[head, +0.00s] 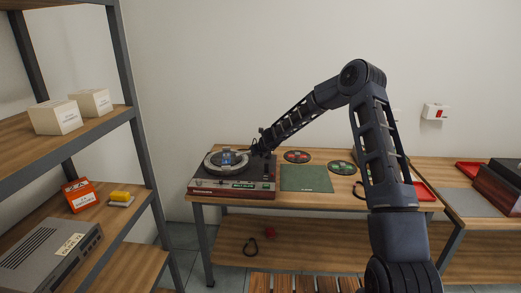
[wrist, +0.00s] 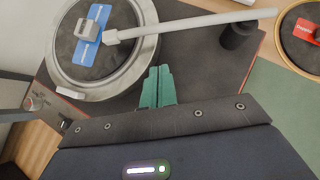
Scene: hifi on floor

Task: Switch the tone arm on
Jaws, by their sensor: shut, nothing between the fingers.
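The record player (head: 232,186) stands at the left end of the wooden table, with a dark top and red-brown front. In the wrist view its white tone arm (wrist: 190,25) runs from near a dark round post (wrist: 238,36) to a pointed head over the platter (wrist: 72,72). A blue label (wrist: 92,35) with a grey block lies at the platter's middle. My gripper (head: 262,146) is above the player's right rear part. In the wrist view its green fingers (wrist: 158,72) are together and empty, beside the platter's rim and apart from the tone arm in the picture. Contact cannot be told.
A green mat (head: 306,178) and two records (head: 297,156) (head: 341,168) lie right of the player. A red tray (head: 425,191) is farther right. A shelf unit (head: 75,138) with boxes stands at left. A dark ring (head: 251,247) and red object (head: 270,232) lie on the lower shelf.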

